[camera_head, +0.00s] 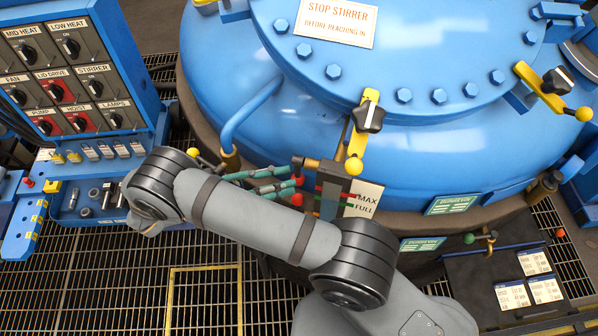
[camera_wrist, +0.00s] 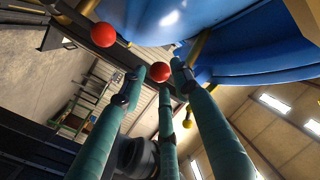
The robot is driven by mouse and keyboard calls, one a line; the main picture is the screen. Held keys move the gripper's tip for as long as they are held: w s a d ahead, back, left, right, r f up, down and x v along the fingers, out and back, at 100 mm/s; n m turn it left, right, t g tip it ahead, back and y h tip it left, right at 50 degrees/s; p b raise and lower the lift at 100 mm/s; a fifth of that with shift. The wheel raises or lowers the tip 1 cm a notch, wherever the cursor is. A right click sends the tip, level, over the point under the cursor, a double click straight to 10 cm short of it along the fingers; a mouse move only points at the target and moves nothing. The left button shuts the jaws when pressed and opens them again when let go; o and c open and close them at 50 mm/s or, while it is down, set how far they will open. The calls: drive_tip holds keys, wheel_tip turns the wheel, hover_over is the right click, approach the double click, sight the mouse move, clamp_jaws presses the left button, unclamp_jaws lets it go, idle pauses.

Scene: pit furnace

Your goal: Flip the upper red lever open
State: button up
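In the head view, a sight gauge (camera_head: 331,192) stands against the blue vessel, with a "MAX FULL" plate beside it. Two red lever knobs show at its left: an upper one (camera_head: 299,181) at my fingertips and a lower one (camera_head: 297,200) just below. My gripper (camera_head: 296,178) has teal fingers reaching right toward the gauge. In the wrist view, one red knob (camera_wrist: 160,72) sits between the spread fingertips of my gripper (camera_wrist: 159,76). Another red knob (camera_wrist: 103,34) is clear of the fingers, up and left. Contact cannot be told. The lever stems are mostly hidden.
The blue vessel (camera_head: 330,110) fills the space behind the gauge. A yellow clamp (camera_head: 357,140) with a black knob stands close above it. A blue pipe (camera_head: 247,112) rises behind my fingers. A switch panel (camera_head: 62,75) is at the left, with grating floor below.

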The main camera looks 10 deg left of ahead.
sight(298, 179)
drive_tip(key=x, duration=0.1)
drive_tip(key=p+x, duration=0.1)
drive_tip(key=shift+w+d+r, duration=0.1)
drive_tip(key=shift+d+r, duration=0.1)
drive_tip(key=shift+d, duration=0.05)
drive_tip(key=shift+w+d+f, duration=0.2)
drive_tip(key=shift+w+d, duration=0.1)
drive_tip(key=shift+d, duration=0.35)
drive_tip(key=shift+c, duration=0.2)
clamp_jaws()
